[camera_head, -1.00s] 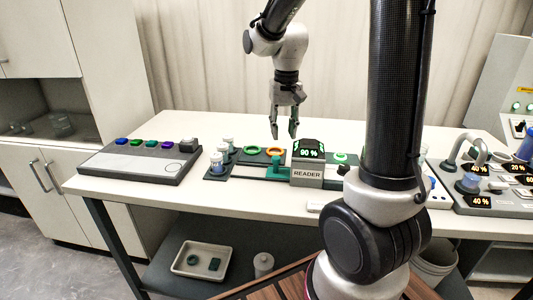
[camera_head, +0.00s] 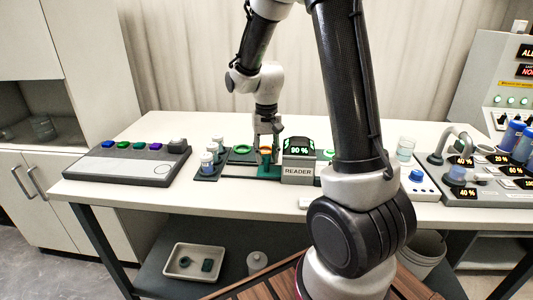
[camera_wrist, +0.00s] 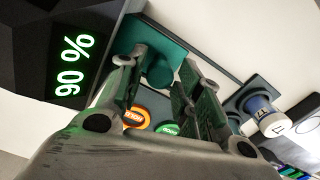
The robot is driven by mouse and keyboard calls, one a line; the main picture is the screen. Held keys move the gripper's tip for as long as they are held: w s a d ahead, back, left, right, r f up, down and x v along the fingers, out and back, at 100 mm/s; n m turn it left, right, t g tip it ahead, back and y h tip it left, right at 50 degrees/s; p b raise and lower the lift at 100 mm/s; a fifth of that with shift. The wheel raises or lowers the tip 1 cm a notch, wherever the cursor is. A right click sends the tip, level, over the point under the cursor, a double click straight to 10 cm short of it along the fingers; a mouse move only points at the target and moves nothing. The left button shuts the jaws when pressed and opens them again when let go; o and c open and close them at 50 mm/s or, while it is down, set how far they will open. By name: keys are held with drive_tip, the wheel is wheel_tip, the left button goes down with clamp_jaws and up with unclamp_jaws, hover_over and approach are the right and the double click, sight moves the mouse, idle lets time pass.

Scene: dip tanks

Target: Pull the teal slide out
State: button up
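The teal slide (camera_head: 268,171) sits on the dark base at the left side of the grey reader (camera_head: 298,172), whose display shows 90 %. In the wrist view the slide is a teal plate with a round upright knob (camera_wrist: 160,72). My gripper (camera_head: 266,150) is lowered over the slide, pointing down. In the wrist view its two fingers (camera_wrist: 162,85) stand apart on either side of the knob. A gap seems to show between the knob and each finger; contact cannot be told. The fingers hide part of the slide in the head view.
Capped vials (camera_head: 207,164) stand to the left, beside a button panel (camera_head: 132,161). A glass beaker (camera_head: 405,149) and the dip tanks (camera_head: 497,180) are on the right. The table's front left is clear.

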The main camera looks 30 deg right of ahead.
clamp_jaws()
drive_tip(key=w+a, duration=0.2)
drive_tip(key=a, duration=0.1)
drive_tip(key=w+a, duration=0.3)
drive_tip(key=a, duration=0.2)
drive_tip(key=shift+w+a, duration=0.3)
drive_tip(key=shift+w, duration=0.1)
drive_tip(key=shift+r, duration=0.1)
unclamp_jaws()
drive_tip(key=shift+w+a, duration=0.1)
wheel_tip(320, 180, up, 12)
idle(0.4)
